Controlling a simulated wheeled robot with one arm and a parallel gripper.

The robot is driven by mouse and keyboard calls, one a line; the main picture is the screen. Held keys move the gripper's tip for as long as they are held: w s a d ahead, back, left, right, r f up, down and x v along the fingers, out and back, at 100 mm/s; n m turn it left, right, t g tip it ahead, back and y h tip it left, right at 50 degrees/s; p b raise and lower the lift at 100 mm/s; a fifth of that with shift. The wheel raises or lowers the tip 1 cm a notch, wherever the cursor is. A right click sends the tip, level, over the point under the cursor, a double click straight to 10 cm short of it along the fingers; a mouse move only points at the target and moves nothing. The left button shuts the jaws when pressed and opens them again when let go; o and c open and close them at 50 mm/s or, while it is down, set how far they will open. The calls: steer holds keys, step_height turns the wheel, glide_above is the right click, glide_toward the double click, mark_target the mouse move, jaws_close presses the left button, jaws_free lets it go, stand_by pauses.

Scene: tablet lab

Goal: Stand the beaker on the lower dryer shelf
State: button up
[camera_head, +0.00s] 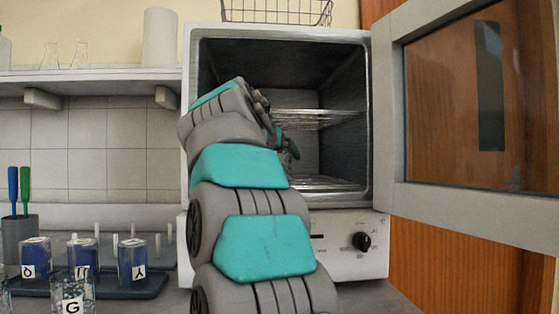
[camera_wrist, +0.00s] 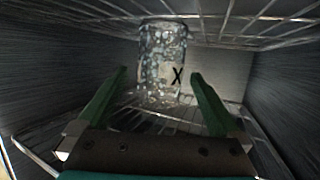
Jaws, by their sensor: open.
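The dryer (camera_head: 187,130) stands open, with an upper wire shelf (camera_head: 318,118) and a lower wire shelf (camera_head: 330,183). A clear glass beaker (camera_wrist: 160,55) marked X stands upright on the lower shelf in the wrist view, below the upper rack. My gripper (camera_wrist: 160,75) is open, with one green finger on each side of the beaker's near side. Gaps show between the fingertips and the glass.
The dryer door (camera_head: 470,215) is swung open to the right. At the lower left, a dark tray (camera_head: 150,290) holds blue-filled, labelled beakers, with a clear beaker marked G (camera_head: 73,292) in front. A wall shelf (camera_head: 90,75) carries glassware. A wire basket (camera_head: 277,12) sits on the dryer.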

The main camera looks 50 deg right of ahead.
steer(key=b+v, duration=0.1)
steer(key=v, duration=0.8)
steer(key=shift+a, duration=0.15)
